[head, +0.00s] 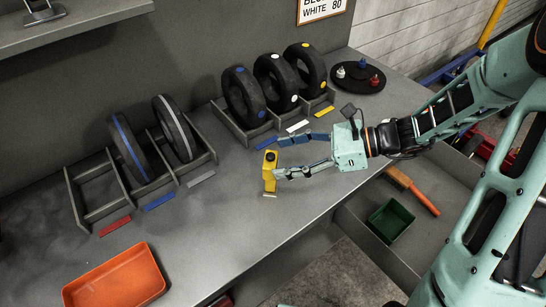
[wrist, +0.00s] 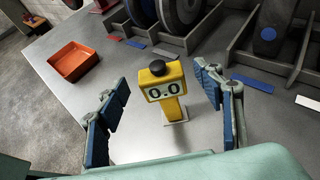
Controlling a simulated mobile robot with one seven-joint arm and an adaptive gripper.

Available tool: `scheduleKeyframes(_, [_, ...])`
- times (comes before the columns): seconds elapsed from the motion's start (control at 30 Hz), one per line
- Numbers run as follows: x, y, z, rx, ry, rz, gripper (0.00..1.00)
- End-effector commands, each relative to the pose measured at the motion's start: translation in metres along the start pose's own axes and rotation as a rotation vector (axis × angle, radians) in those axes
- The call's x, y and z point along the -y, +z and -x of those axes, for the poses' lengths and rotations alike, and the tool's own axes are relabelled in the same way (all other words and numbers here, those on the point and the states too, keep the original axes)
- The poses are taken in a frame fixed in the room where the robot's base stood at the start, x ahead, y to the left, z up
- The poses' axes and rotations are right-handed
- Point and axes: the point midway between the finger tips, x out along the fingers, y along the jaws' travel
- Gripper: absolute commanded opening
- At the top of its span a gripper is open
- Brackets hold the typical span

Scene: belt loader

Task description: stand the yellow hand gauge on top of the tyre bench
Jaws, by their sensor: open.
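The yellow hand gauge (head: 269,172) stands upright on the grey tyre bench (head: 230,225), near its front edge. In the wrist view the gauge (wrist: 160,82) shows a black knob on top and a display reading 0.0, with a small pale base plate at its foot. My gripper (head: 277,157) is open beside the gauge. In the wrist view the two blue-padded fingers of my gripper (wrist: 163,103) are spread to the left and right of the gauge, with a gap on each side. I see no finger touching it.
An orange tray (head: 117,279) lies at the bench's left front. Racks hold tyres with blue and white stripes (head: 174,128) and tyres with coloured dots (head: 275,82). A black disc (head: 357,78) carries small coloured pieces. A brush (head: 412,190) and green bin (head: 390,221) sit lower right.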

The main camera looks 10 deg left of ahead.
Motion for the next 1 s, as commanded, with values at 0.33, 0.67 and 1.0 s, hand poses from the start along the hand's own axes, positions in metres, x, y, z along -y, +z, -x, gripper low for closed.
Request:
scheduleKeyframes(0.33, [0.0, 0.0, 0.068, 0.0, -0.002, -0.001, 0.61])
scheduleKeyframes(0.67, [0.0, 0.0, 0.082, 0.0, 0.001, -0.001, 0.61])
scheduleKeyframes(1.0, [0.0, 0.0, 0.081, 0.0, 0.001, 0.0, 0.61])
